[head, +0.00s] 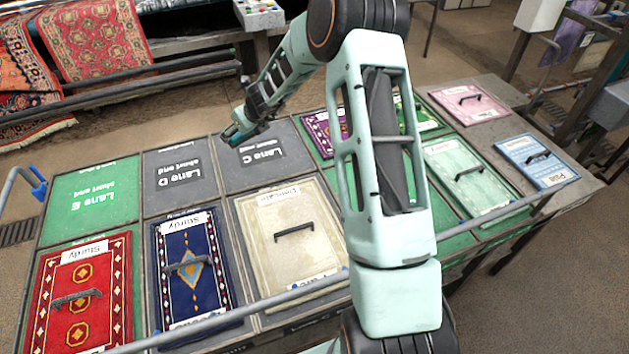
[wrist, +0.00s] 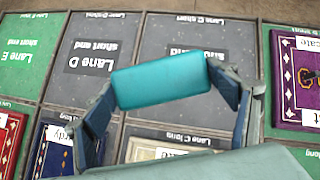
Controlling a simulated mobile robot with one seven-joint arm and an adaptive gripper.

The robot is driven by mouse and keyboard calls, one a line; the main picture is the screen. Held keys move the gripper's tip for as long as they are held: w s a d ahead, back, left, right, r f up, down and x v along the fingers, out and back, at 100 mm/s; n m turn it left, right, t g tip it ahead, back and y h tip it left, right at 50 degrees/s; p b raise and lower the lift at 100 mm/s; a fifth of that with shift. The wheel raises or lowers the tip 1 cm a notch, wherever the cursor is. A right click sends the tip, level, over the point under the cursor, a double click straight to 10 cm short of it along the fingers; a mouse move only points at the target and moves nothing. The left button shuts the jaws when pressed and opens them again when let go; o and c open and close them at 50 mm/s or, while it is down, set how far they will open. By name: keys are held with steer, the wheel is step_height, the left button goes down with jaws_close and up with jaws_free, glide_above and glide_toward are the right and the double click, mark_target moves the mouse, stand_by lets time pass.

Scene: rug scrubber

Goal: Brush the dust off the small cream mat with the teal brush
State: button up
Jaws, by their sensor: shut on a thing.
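My gripper (head: 243,130) is shut on the teal brush (wrist: 160,82), held across between its two fingers in the wrist view. In the head view the brush shows only as a small teal patch (head: 236,138) at the fingertips. The gripper is over the grey Lane C plate (head: 262,175), beyond the far edge of the cream mat. The cream mat (head: 315,262) lies flat in its lane with a dark handle and a "Delicate" label. Its far edge shows at the bottom of the wrist view (wrist: 145,152). Dust on it is too faint to tell, and the brush's bristles are hidden.
A blue mat (head: 205,245) and a red mat (head: 110,265) lie left of the cream one, each with a handle. Green, pink and light blue mats lie to the right, partly behind my arm. A metal rail (head: 250,302) runs along the near edge.

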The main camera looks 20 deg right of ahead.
steer(key=s+d+f+m+g+h, duration=0.1)
steer(key=s+d+f+m+h, duration=0.15)
steer(key=d+m, duration=0.35)
steer(key=s+d+f+m+g+h, duration=0.1)
steer(key=s+d+f+m+h, duration=0.15)
steer(key=d+m, duration=0.3)
steer(key=s+d+f+m+g+b, duration=0.1)
steer(key=s+f+m+g, duration=0.1)
steer(key=s+f+m, duration=0.1)
steer(key=s+d+f+m+g+h+b, duration=0.1)
steer(key=s+f+m+g, duration=0.1)
steer(key=s, duration=0.4)
steer(key=s+d+f+m+g+b, duration=0.1)
steer(key=s+f+m+g, duration=0.1)
steer(key=s+f+m, duration=0.2)
steer(key=shift+s+d+f+m+h+b, duration=0.2)
steer(key=shift+d+f+m+h+b, duration=0.2)
steer(key=shift+m, duration=0.45)
steer(key=shift+f, duration=0.1)
steer(key=shift+f, duration=0.1)
steer(key=shift+f+b, duration=0.45)
steer(key=shift+f, duration=0.05)
steer(key=shift+r, duration=0.1)
